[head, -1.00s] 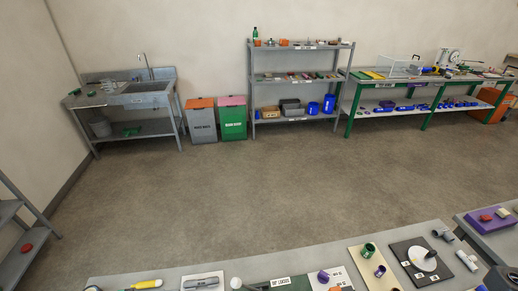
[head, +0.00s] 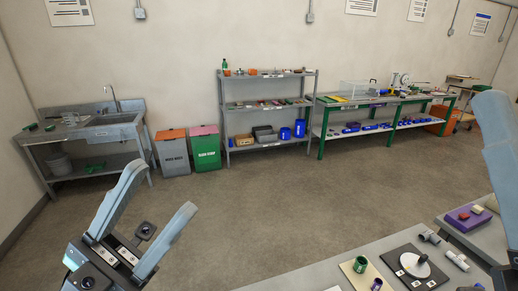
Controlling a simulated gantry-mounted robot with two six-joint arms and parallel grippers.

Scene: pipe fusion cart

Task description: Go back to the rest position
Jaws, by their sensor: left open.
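My left gripper (head: 163,190) is raised in the lower left of the head view. Its two blue-grey fingers stand wide apart, with nothing between them. Bare floor shows behind the fingers, and the gripper touches nothing that I can see. A blue-grey part of my own body (head: 497,150) rises at the right edge.
A grey worktable (head: 320,273) fills the lower right, with a black board (head: 408,266), pipe pieces and a green cup (head: 360,265). A purple tray (head: 466,219) lies on another table. A sink, two bins, a shelf (head: 268,109) and a green-legged bench line the wall. The floor between is clear.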

